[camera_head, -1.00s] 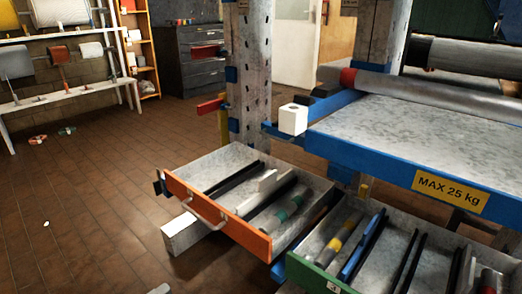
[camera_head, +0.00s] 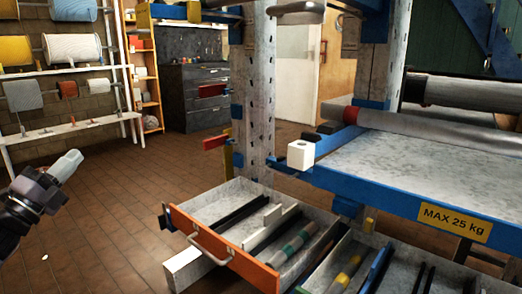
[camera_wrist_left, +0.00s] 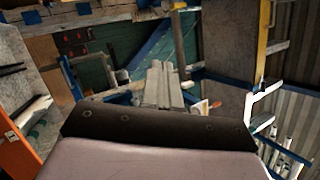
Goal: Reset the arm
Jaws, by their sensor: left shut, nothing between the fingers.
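My left gripper (camera_head: 66,165) shows at the left edge of the head view, a pale fingertip block on a dark wrist. It is shut and empty, held over the open brown tiled floor. It is well left of the open drawers and touches nothing. In the left wrist view, the grey fingers (camera_wrist_left: 160,84) lie together in the middle above the dark gripper body. My right gripper does not show in either view.
An orange-fronted drawer (camera_head: 218,249) stands open with bars in it. A second open drawer lies to its right. A blue-edged shelf (camera_head: 390,207) and a perforated post (camera_head: 257,100) stand behind. Spool racks (camera_head: 75,73) line the left wall. The tiled floor between is clear.

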